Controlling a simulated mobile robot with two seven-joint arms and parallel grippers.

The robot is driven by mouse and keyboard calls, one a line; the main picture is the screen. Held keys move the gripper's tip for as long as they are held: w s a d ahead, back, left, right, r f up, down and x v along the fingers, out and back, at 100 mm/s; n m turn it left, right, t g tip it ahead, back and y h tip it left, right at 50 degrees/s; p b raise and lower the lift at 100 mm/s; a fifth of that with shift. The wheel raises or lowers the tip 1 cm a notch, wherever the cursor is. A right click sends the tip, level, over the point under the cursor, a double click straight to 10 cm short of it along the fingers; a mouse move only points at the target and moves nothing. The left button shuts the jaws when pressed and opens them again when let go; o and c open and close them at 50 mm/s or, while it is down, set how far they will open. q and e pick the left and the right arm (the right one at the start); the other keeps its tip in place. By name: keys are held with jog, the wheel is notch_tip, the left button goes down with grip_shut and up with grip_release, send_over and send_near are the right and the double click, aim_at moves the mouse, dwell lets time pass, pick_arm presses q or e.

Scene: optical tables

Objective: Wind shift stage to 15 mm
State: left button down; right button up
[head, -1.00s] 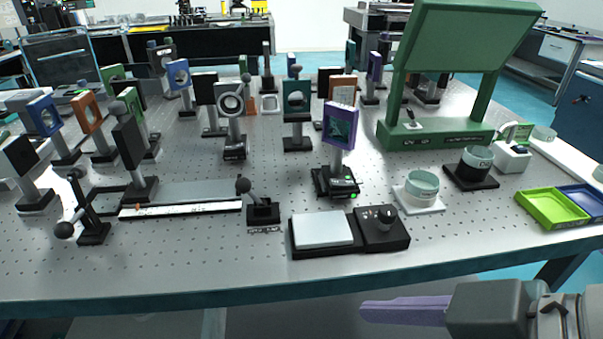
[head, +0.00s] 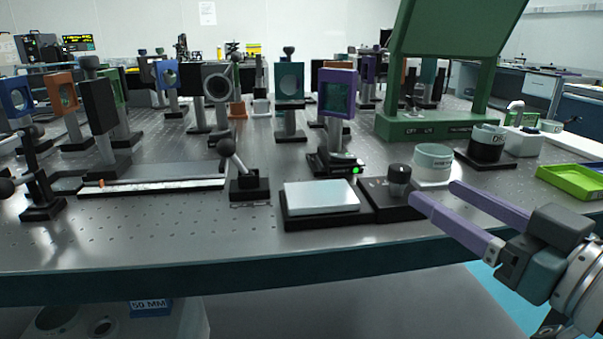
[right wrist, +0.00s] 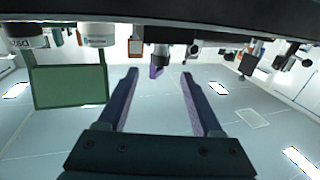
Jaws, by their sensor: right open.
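A low grey stage (head: 150,173) with a white scale strip (head: 150,185) lies at the left of the table. A small orange mark (head: 102,183) sits near the strip's left end. A black plate on a post (head: 100,108) stands at the stage's left part. A black crank with ball ends (head: 38,180) stands left of it, cut by the picture's edge. A black lever with a ball top (head: 240,170) stands at the strip's right end. My right gripper (head: 435,193) is open and empty, its purple fingers by the front right table edge; it also shows in the right wrist view (right wrist: 159,72). My left gripper is out of view.
A black unit with a pale plate (head: 320,197) and a dark knob (head: 398,180) lies left of my right fingers. A white-green cup (head: 433,160), a dark cup (head: 487,145) and a green tray (head: 575,180) stand behind and right. The table's front left strip is clear.

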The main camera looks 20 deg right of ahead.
aim_at(407, 176)
jog(key=w, duration=0.2)
jog(key=w+b, duration=0.1)
jog(key=w, duration=0.5)
jog(key=shift+w+a, duration=0.15)
jog(key=shift+a, duration=0.15)
grip_shut()
